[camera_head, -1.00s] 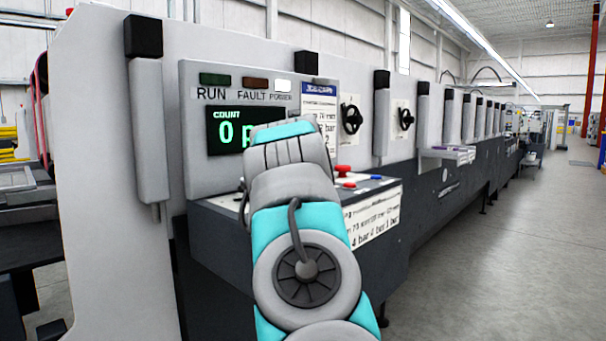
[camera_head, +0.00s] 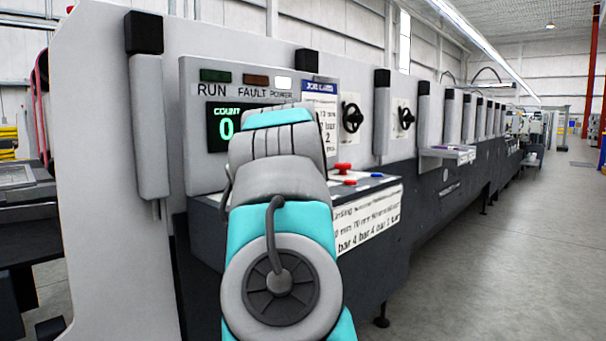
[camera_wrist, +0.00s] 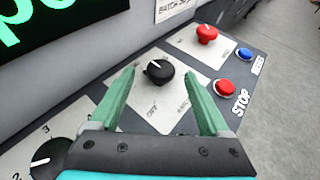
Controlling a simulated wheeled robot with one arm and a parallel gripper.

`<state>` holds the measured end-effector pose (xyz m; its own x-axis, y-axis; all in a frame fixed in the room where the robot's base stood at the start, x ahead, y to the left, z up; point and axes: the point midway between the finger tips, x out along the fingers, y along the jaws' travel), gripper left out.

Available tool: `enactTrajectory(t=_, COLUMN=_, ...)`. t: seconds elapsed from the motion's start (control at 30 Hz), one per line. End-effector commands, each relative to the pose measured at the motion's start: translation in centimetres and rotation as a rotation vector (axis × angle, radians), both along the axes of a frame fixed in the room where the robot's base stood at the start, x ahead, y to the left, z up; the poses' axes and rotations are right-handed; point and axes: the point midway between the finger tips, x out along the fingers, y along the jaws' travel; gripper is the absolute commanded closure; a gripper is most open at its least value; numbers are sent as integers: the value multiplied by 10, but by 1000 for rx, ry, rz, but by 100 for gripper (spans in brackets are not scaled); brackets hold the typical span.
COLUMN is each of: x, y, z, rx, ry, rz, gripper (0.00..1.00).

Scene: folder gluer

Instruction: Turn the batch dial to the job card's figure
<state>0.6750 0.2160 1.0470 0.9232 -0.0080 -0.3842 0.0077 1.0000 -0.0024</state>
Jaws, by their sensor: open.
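In the wrist view, my gripper (camera_wrist: 158,98) is open and its two green fingers reach over the console. A black dial (camera_wrist: 157,72) with a white pointer mark sits on a white plate between and just beyond the fingertips, apart from them. A second black dial (camera_wrist: 45,158) with numbers around it, 2 and 3 readable, is at the lower left, partly behind my gripper. I cannot tell for sure which one is the batch dial. The job card (camera_head: 320,110) is partly hidden by my arm in the head view. The count display (camera_head: 222,127) shows 0.
Right of the dials are a red knob (camera_wrist: 207,34), a blue button (camera_wrist: 244,54) and a red button (camera_wrist: 223,85) by the word STOP. The green-lettered screen (camera_wrist: 50,25) stands close at the upper left. The floor (camera_head: 500,250) to the right is clear.

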Motion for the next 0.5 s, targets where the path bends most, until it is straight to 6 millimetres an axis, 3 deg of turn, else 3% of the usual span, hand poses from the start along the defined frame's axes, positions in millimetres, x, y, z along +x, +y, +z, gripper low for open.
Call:
enactTrajectory(t=0.23, x=-33, y=0, z=14, rx=1, ry=-4, rz=-2, gripper=20)
enactTrajectory(t=0.5, x=-44, y=0, z=19, rx=2, ry=-1, rz=0, gripper=20)
